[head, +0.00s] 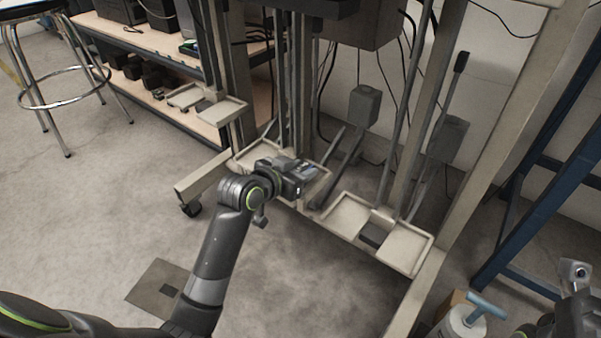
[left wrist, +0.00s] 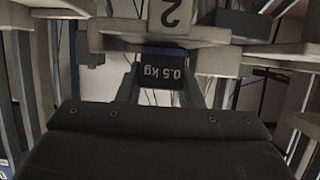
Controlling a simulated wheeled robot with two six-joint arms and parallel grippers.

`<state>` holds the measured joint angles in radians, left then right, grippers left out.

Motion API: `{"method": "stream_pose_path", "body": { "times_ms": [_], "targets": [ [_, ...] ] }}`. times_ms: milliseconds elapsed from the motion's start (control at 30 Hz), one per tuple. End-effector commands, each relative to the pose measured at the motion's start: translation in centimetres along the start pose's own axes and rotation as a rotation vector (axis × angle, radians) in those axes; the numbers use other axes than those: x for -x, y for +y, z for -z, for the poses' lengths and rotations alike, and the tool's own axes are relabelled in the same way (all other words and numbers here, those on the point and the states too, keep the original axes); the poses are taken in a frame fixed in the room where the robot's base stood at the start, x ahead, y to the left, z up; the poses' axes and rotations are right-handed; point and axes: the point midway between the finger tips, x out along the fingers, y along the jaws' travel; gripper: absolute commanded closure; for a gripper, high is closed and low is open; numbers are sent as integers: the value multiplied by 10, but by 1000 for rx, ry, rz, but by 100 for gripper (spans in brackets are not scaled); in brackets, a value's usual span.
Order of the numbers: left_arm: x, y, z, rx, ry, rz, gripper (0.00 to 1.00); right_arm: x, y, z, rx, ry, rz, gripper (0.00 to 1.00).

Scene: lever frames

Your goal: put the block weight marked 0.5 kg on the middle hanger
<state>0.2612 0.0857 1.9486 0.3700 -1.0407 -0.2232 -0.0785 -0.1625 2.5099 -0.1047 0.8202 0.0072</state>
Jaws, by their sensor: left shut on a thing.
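My left gripper (head: 304,174) is over the tray of the middle hanger (head: 247,157) in the head view. In the left wrist view, the dark block weight marked 0.5 kg (left wrist: 163,73) is held between the fingers of my left gripper (left wrist: 160,82), which is shut on it. A pale plate marked 2 (left wrist: 205,61) is just behind and above the block. In the head view my gripper hides the block, and I cannot tell whether it touches the tray. My right arm shows only in part at the lower right, its fingers not clear.
The left hanger tray (head: 229,108) and right hanger tray (head: 341,217) are empty. Upright posts and rods rise close around the hangers. A shelf (head: 146,101) with dark blocks stands at the left. A blue frame (head: 537,190) and a canister (head: 461,324) are at the right.

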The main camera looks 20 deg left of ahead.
Motion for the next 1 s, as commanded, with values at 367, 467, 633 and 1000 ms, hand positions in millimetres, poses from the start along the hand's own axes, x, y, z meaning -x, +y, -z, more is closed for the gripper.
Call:
{"method": "stream_pose_path", "body": {
  "times_ms": [367,467,633,1000],
  "targets": [
    [0,0,0,0,4,0,100,-1,0,-1,-4,3,-2,64],
    [-1,0,-3,1,0,0,64,-1,0,-1,-4,3,-2,64],
    [-1,0,-3,0,0,0,58,-1,0,-1,-4,3,-2,64],
    [7,-1,0,0,-1,1,58,1,0,3,11,-9,12,64]
  ]
}}
